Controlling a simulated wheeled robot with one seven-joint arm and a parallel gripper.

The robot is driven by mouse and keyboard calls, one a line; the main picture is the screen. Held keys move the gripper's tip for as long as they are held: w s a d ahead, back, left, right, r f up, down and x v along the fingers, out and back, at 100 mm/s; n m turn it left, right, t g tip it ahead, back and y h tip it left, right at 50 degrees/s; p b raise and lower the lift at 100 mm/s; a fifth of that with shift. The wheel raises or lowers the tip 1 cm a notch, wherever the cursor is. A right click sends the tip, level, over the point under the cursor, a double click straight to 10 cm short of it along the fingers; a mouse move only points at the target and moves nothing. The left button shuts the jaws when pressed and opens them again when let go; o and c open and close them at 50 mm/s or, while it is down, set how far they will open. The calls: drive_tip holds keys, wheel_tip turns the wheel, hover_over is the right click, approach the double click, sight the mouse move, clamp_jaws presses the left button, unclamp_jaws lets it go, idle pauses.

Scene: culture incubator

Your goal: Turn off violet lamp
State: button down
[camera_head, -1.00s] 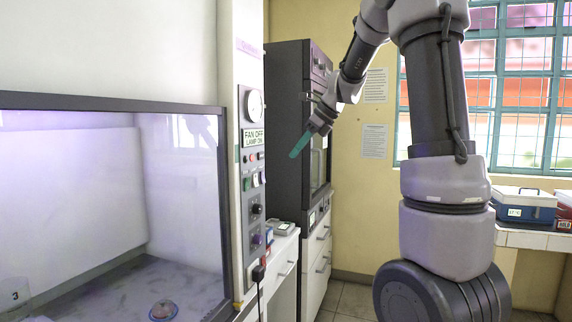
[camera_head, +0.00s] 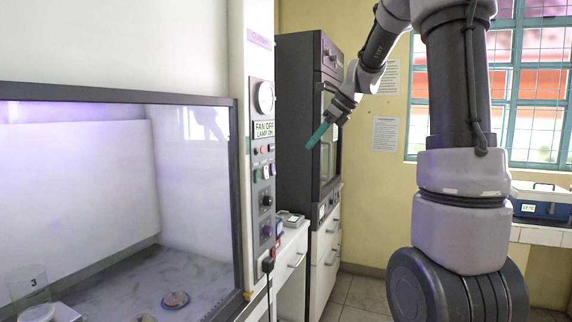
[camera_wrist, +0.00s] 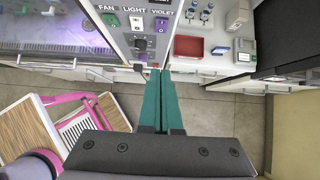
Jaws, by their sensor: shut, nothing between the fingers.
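The control panel (camera_head: 263,165) is on the front post of the cabinet, below a round gauge. Its small display (camera_head: 263,129) reads FAN OFF, LAMP ON. Below are small buttons, rocker switches (camera_head: 262,173) and dark knobs. The wrist view shows the labels FAN, LIGHT and VIOLET, with a switch under the violet label (camera_wrist: 162,24); its position is too small to tell. A violet tint lights the cabinet interior (camera_head: 60,130). My gripper (camera_head: 309,147) has teal fingers, shut and empty, pointing down-left, to the right of the panel and apart from it. In the wrist view its tips lie below the labels.
A dark oven-like unit (camera_head: 297,110) stands behind my gripper on a white drawer cabinet (camera_head: 328,245). A black plug (camera_head: 268,265) hangs below the panel. The wrist view shows a red tray (camera_wrist: 188,46) and a pink-framed item (camera_wrist: 75,118) on the floor side.

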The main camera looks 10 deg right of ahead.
drive_tip(key=shift+f, duration=0.1)
idle(0.3)
approach(275, 174)
wheel_tip(275, 174, down, 5)
drive_tip(key=w+a, duration=0.2)
drive_tip(key=a, duration=0.1)
drive_tip(key=shift+f, duration=0.1)
idle(0.4)
drive_tip(key=shift+w+a+f, duration=0.15)
drive_tip(key=shift+a, duration=0.1)
drive_tip(key=shift+d, duration=0.1)
